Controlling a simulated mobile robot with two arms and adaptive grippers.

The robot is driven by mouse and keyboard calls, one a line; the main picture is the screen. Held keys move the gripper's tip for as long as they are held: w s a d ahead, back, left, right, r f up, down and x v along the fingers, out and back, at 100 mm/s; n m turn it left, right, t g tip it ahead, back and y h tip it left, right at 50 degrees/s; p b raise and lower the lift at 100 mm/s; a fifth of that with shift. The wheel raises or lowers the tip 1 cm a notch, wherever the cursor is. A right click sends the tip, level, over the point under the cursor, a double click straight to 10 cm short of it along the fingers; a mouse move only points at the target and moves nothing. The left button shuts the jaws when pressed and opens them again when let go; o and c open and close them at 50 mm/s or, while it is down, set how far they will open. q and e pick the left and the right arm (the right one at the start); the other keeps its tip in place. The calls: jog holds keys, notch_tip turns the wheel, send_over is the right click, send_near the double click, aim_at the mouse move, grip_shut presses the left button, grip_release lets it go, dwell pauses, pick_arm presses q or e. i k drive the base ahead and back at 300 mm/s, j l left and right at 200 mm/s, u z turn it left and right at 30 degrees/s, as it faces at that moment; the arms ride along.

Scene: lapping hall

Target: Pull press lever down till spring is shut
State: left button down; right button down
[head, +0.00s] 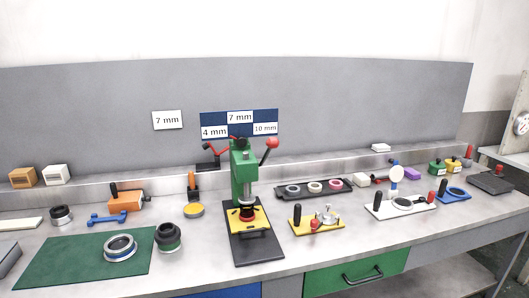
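A green press (240,176) stands upright on a dark base plate near the middle of the bench. Its lever ends in a red ball knob (271,143), raised at the upper right of the press head. The spring is too small to make out clearly. Neither of my grippers shows in the head view.
A green mat (60,265) with a ringed part (120,248) lies at the left front. A yellow fixture (316,222) stands close right of the press, a black tray (313,189) behind it. A dark round part (168,238) stands left of the press.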

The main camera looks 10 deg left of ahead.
aim_at(272, 143)
jog(key=l+u, duration=0.45)
jog(key=l, duration=0.25)
jog(key=k+l+u, duration=0.1)
jog(key=l+u, duration=0.3)
jog(key=l, duration=0.25)
